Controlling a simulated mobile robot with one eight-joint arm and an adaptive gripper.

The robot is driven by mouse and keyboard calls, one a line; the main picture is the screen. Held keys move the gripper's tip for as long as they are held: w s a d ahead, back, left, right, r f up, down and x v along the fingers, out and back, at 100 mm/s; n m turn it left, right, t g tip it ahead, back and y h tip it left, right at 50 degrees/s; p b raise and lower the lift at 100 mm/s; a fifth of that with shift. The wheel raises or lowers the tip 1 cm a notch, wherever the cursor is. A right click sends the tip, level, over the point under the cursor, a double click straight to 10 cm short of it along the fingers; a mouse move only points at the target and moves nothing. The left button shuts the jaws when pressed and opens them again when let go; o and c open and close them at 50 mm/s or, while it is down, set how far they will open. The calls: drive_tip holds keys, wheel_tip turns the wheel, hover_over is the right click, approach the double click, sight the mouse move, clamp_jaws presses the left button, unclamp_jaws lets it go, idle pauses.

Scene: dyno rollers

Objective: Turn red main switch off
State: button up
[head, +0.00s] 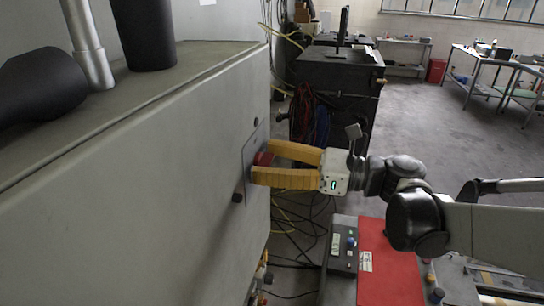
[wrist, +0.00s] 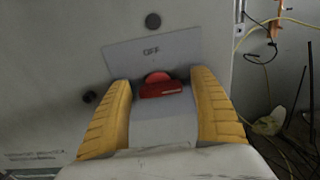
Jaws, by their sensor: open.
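The red main switch (head: 264,158) sits on a grey plate (head: 249,155) on the side of the large grey machine. In the wrist view the red switch (wrist: 160,86) shows below the word "OFF" on its plate (wrist: 180,50). My gripper (head: 258,164) has two yellow ribbed fingers. They are apart, one on each side of the switch, with their tips close to the plate. In the wrist view the gripper (wrist: 160,84) also straddles the switch, with visible space on both sides of it. The lower part of the switch is partly hidden, and I cannot tell whether a finger touches it.
The grey machine (head: 140,190) fills the left side. A dark cabinet (head: 338,75) with red and blue cables stands behind my gripper. A red box (head: 385,265) with a control panel is below my arm. Loose cables lie on the floor. Open floor (head: 430,120) extends behind.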

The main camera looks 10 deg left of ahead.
drive_tip(key=c, duration=1.2)
drive_tip(key=shift+n, duration=0.3)
drive_tip(key=n+p, duration=0.1)
drive_tip(key=n, duration=0.2)
drive_tip(key=shift+s+n, duration=0.1)
drive_tip(key=shift+n, duration=0.2)
drive_tip(key=n, duration=0.4)
drive_tip(key=shift+s+n+p, duration=0.1)
drive_tip(key=shift+n+p, duration=0.2)
drive_tip(key=n, duration=0.4)
drive_tip(key=shift+s+n, duration=0.1)
drive_tip(key=shift+n, duration=0.2)
drive_tip(key=shift+f+n+p, duration=0.1)
drive_tip(key=shift+n+p, duration=0.25)
drive_tip(key=shift+n, duration=1.85)
